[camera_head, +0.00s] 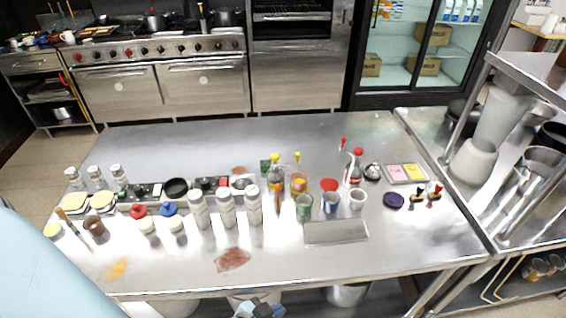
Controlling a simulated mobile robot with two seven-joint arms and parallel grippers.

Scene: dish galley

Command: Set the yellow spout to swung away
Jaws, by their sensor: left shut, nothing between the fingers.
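A small yellow spout (275,157) tops a bottle standing near the middle of the steel table. A second small yellow tip (297,157) shows just to its right, above an orange-and-yellow cup (299,184). The spout is too small to tell which way it is turned. My left gripper (262,309) shows at the bottom edge, partly cut off, below the table's front edge and well apart from the spout. It is shut and empty. My right gripper is not in view.
The steel table (390,260) holds several white bottles, cups, jars and a grey tray (336,232) in front of the spout. Red-topped bottles (355,167) stand to its right. The table's back and front right are clear. A steel shelf rack (525,68) stands at right.

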